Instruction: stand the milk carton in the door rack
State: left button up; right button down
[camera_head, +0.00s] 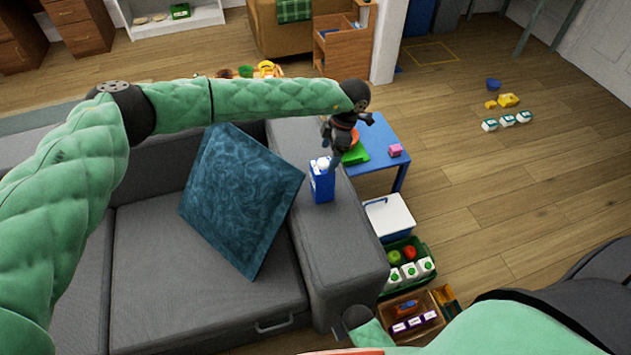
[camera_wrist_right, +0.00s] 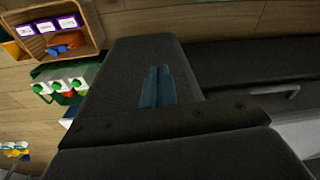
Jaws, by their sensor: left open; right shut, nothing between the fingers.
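The milk carton (camera_head: 321,186), blue with a white top and cap, stands upright on the grey sofa's armrest (camera_head: 338,232). My left gripper (camera_head: 334,163) is open, pointing down just behind and to the right of the carton's top. I cannot tell whether it touches the carton. My right gripper (camera_wrist_right: 157,86) is shut and empty, with the armrest behind it in the right wrist view. No fridge door or door rack shows in either view.
A teal cushion (camera_head: 240,200) leans on the sofa left of the carton. A blue table (camera_head: 376,178), a white-lidded box (camera_head: 388,217), a green crate (camera_head: 431,254) and a wooden crate (camera_head: 438,322) stand right of the armrest. Open wood floor lies farther right.

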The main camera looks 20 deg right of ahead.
aim_at(321, 170)
pick_arm(q)
jog(key=shift+d+n, duration=0.25)
jog(key=shift+n, duration=0.55)
jog(key=shift+a+f, duration=0.1)
jog(key=shift+a, duration=0.05)
jog(key=shift+a+f, duration=0.2)
jog(key=shift+p+x, duration=0.55)
jog(key=shift+x, duration=0.3)
jog(key=p+x, duration=0.3)
jog(key=x, duration=0.1)
jog(key=shift+a+f, duration=0.1)
jog(key=shift+a, duration=0.15)
jog(key=shift+a+f, duration=0.1)
jog(key=shift+f, duration=0.45)
pick_arm(e)
jog(key=s+d+f, duration=0.1)
jog(key=f, duration=0.4)
jog(key=s+d+f, duration=0.1)
jog(key=d+f, duration=0.1)
jog(key=f, duration=0.4)
jog(key=shift+s+f+t, duration=0.2)
jog(key=shift+s+t, duration=0.05)
jog(key=shift+t, duration=0.15)
pick_arm(q)
jog(key=shift+r, duration=0.15)
jog(key=c, duration=1.9)
pick_arm(e)
jog(key=shift+s+d, duration=0.1)
